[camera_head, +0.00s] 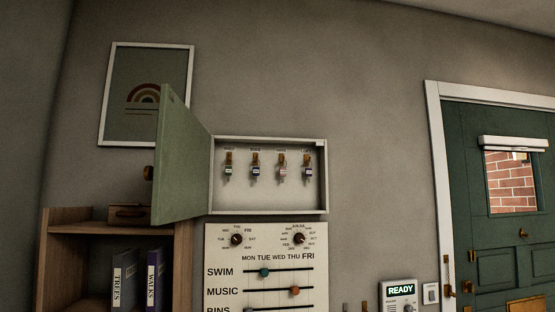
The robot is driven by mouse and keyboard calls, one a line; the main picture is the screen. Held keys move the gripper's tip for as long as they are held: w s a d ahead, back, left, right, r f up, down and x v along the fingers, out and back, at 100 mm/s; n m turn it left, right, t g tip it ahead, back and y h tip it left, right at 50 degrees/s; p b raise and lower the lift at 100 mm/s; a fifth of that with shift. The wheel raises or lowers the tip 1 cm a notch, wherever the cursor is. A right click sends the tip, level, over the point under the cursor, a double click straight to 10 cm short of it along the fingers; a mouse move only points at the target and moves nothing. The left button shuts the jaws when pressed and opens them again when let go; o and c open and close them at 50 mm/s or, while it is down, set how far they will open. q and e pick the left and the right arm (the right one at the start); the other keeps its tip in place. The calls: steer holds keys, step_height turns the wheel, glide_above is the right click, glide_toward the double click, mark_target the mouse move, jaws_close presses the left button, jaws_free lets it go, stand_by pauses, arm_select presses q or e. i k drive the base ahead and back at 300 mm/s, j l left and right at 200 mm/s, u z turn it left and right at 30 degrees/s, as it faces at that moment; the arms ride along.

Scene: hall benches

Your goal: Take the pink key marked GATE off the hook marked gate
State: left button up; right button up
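A shallow key cabinet (270,208) hangs on the wall with its green door (182,165) swung open to the left. Several keys hang on a row of hooks inside it. The third from the left has a pinkish tag and is probably the pink key (282,171); it hangs from a brass-coloured hook (281,158). The labels above the hooks and the marks on the tags are too small to read. Neither of my grippers shows in this view.
Below the cabinet is a white board (266,256) with dials and sliders. A wooden shelf (75,215) with binders and a small wooden box (129,214) stands at left. A panel reading READY (400,291) and a green door (497,240) are at right.

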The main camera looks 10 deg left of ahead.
mark_target(282, 172)
steer(key=i+l+u, duration=0.1)
steer(key=i+u, duration=0.15)
steer(key=i, duration=0.15)
steer(key=i+l+u, duration=0.35)
steer(key=i+u, duration=0.15)
steer(key=i, duration=0.25)
